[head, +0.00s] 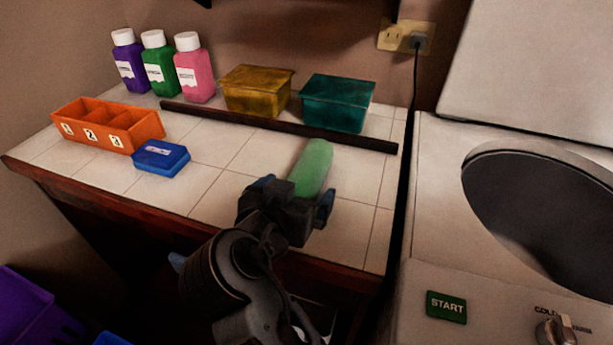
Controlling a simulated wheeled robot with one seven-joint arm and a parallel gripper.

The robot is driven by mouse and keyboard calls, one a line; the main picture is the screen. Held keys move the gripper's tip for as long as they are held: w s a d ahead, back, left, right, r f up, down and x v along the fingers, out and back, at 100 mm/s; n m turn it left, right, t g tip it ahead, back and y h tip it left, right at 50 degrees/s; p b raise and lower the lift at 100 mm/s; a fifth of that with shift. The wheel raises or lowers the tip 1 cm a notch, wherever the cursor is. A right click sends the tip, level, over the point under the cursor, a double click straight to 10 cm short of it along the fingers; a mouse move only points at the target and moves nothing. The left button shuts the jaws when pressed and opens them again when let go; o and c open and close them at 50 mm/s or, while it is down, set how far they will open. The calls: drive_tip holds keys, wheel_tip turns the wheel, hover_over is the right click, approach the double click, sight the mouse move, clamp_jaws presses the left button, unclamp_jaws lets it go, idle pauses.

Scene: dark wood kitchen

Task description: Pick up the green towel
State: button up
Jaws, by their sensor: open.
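A light green rolled thing, which looks like the green towel (313,168), lies on the white tiled counter (225,187) in front of the dark wooden strip. My gripper (300,192) is at the near end of the towel, over the counter's front part. Its blue-tipped fingers are apart, one to the left and one to the right of the towel's near end. The gripper body hides that near end. I cannot tell whether the fingers touch the towel.
An orange tray (93,138) and a blue box (161,158) sit at left. Bottles (160,64), a yellow tub (256,92) and a teal tub (337,103) stand behind the dark strip (270,124). A washing machine (440,200) stands at right.

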drive_tip(key=shift+w+d+f, duration=0.1)
drive_tip(key=shift+w+f, duration=0.05)
drive_tip(key=shift+w, duration=0.15)
drive_tip(key=shift+c, duration=0.2)
drive_tip(key=c, duration=1.1)
